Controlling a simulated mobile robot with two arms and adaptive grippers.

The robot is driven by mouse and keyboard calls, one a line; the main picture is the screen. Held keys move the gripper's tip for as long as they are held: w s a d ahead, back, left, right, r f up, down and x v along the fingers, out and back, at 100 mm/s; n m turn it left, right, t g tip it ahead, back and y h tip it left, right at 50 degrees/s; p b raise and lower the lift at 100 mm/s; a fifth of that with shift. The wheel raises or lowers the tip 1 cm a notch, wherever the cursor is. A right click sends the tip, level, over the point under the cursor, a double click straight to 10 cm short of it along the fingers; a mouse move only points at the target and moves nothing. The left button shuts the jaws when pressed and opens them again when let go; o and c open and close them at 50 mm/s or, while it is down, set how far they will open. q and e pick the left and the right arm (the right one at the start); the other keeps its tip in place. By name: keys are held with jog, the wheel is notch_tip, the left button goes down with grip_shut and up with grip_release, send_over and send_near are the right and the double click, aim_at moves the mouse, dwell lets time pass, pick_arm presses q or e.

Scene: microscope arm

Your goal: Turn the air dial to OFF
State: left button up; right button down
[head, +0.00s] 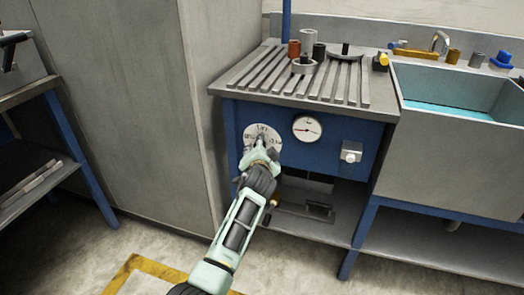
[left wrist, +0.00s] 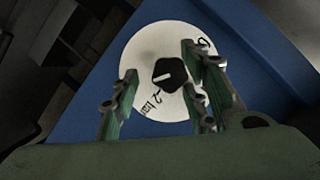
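The air dial (head: 256,130) is a white disc on the blue front panel of the bench. My left gripper (head: 262,152) is in front of it and covers its lower part and knob. In the left wrist view the dial (left wrist: 145,47) has a dark knob (left wrist: 172,78) with a pale pointer bar. A "2 bar" mark shows below the knob, and another mark, only partly readable, at the upper right. My right gripper is out of view.
A round gauge (head: 307,129) is right of the dial, and a grey box with a knob (head: 350,153) is further right. The slatted bench top (head: 240,88) holds small cups and fittings. A grey cabinet (head: 130,100) stands left, a sink (head: 450,145) right.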

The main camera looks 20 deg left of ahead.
pick_arm(q)
jog(key=shift+a+r, duration=0.15)
jog(key=v, duration=1.2)
dwell(0.4)
